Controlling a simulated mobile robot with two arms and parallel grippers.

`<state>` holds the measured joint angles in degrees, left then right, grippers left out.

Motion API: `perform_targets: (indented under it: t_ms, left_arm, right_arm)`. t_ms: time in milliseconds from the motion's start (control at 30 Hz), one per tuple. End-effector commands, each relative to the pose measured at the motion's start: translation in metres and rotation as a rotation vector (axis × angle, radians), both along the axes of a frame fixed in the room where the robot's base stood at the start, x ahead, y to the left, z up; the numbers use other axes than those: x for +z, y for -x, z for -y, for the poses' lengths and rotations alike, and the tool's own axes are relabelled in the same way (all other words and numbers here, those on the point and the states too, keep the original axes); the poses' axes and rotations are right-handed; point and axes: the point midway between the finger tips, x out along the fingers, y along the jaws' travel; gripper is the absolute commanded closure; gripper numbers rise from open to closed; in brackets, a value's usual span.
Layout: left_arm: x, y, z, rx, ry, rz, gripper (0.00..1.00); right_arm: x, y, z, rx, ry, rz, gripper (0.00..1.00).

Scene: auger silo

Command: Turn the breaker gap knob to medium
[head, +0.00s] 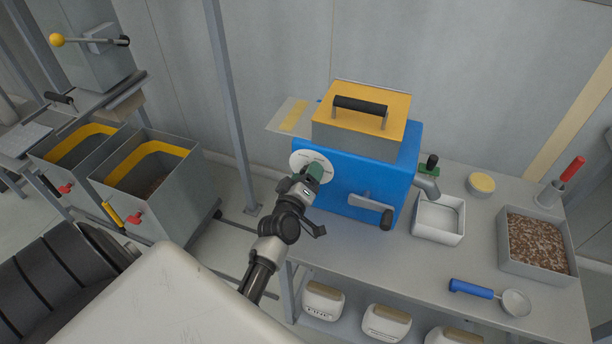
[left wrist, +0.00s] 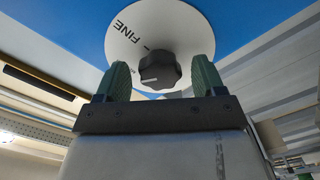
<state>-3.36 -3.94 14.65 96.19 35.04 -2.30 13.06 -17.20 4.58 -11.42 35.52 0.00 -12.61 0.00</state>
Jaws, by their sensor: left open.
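The breaker is a blue machine (head: 385,180) on the bench, with a yellow-topped hopper lid. A white round dial (head: 300,159) sits on its left face. In the left wrist view the dial (left wrist: 180,25) reads FINE, with a short dash beside the word; other labels cannot be read. The black ridged knob (left wrist: 160,68) stands at the dial, with a pale mark at its lower left. My left gripper (head: 314,174) is at the dial with its green fingers apart, one on each side of the knob; contact is not visible. In the head view the gripper hides the knob. My right gripper is out of view.
A crank handle (head: 372,205) sticks out of the machine's front, just right of my left gripper. A white tray (head: 438,237), a blue-handled scoop (head: 472,289) and a grey bin (head: 508,262) of brown material are on the bench. A metal post (head: 232,110) stands to the left.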

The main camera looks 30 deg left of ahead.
Motion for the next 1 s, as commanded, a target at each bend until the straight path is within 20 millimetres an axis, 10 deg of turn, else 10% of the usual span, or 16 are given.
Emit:
perform_targets:
  t_ms: [1000]
  left_arm:
    - [0.000, 0.105, 0.025, 0.000, 0.001, 0.000, 0.31]
  right_arm:
    - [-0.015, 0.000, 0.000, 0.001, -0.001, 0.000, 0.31]
